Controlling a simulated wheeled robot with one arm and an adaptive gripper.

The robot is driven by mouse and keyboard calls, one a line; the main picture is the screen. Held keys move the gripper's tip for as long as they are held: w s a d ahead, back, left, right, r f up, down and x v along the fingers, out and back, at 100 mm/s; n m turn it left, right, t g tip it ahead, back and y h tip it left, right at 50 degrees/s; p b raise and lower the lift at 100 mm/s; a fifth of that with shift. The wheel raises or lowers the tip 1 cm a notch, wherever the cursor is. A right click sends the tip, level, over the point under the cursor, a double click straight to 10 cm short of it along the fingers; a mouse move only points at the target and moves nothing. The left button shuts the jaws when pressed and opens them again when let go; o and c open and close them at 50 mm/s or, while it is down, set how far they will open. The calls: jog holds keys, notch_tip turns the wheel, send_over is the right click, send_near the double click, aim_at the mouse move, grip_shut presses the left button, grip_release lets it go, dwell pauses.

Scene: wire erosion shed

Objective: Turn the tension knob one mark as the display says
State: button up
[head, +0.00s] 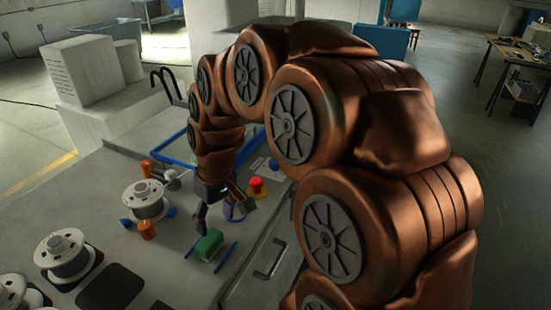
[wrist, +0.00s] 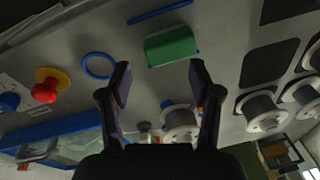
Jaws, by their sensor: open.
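I cannot tell for sure which part is the tension knob. A red round knob on a yellow base (head: 257,187) stands on the grey machine top, right of my gripper (head: 224,212); it also shows at the left of the wrist view (wrist: 46,88). A small blue knob (head: 273,165) sits beyond it on a pale panel; it is cut by the left edge of the wrist view (wrist: 8,102). My gripper is open and empty, pointing down near a green block (head: 208,244), which shows ahead of the fingers in the wrist view (wrist: 171,46). No display reading is legible.
Two blue strips flank the green block. A blue ring (wrist: 98,66) lies between block and red knob. White spools (head: 148,199) and orange posts (head: 147,230) stand to the left. A blue-framed tank (head: 165,163) lies behind my gripper. Dark square pads (head: 110,288) are front left.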

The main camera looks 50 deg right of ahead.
jog(key=w+d+t, duration=0.1)
jog(key=w+d, duration=0.5)
jog(key=d, duration=0.3)
jog(key=m+t+h+p, duration=0.2)
jog(key=t, duration=0.1)
send_near(275, 161)
jog(key=f, duration=0.1)
jog(key=shift+g, duration=0.3)
jog(key=shift+w+p+x, duration=0.2)
jog(key=shift+p+x, duration=0.3)
jog(key=shift+x, duration=1.55)
jog(key=shift+w+p+x, duration=0.25)
jog(key=shift+p+x, duration=0.25)
jog(key=shift+x, duration=1.55)
jog(key=shift+r, duration=0.15)
jog(key=c, duration=1.1)
